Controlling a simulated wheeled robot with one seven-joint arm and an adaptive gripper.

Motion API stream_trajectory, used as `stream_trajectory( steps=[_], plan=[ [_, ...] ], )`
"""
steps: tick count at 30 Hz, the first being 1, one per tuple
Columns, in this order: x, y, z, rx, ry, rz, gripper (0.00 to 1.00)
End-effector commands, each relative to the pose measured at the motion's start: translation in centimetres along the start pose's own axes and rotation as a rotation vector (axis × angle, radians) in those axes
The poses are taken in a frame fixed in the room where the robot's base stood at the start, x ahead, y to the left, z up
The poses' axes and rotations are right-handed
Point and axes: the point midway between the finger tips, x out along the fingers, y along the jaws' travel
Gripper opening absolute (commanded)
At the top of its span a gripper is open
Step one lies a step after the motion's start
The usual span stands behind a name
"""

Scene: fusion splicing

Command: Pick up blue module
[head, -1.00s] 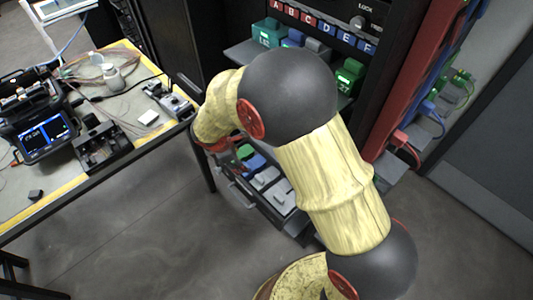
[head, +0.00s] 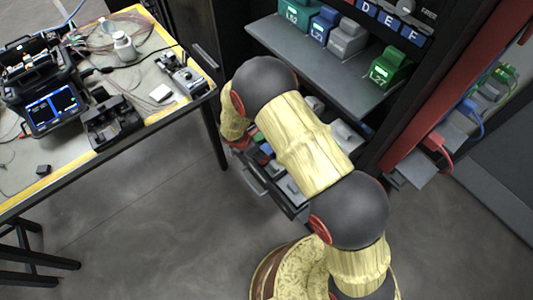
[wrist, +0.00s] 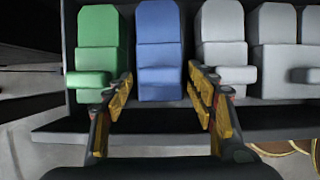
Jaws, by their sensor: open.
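In the wrist view a blue module (wrist: 160,48) stands upright in a row. A green module (wrist: 98,45) is on its left and a grey module (wrist: 222,42) on its right. My gripper (wrist: 160,74) is open, its yellow-padded fingers spread to either side of the blue module's front. Whether the fingers touch it cannot be told. In the head view my gripper is hidden behind my arm. Another blue module (head: 323,24) stands on the upper shelf.
More grey modules (wrist: 275,40) stand farther right in the row. The upper shelf (head: 320,66) also holds green and grey modules. A workbench (head: 175,117) with a splicer (head: 42,92) stands at the left. Floor between is clear.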

Motion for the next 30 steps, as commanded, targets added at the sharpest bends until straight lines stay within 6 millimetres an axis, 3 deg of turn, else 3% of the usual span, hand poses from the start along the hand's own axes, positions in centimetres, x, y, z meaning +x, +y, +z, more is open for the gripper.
stream_trajectory(
  steps=[1,7,15,30],
  plan=[
    [1.2,-0.1,-0.2,0.001,0.000,-0.002,0.56],
    [3.8,0.0,-0.2,0.002,0.001,-0.002,0.56],
    [3.8,0.0,-0.1,0.001,0.000,0.000,0.55],
    [3.8,0.0,-0.1,0.001,0.000,-0.001,0.27]
  ],
)
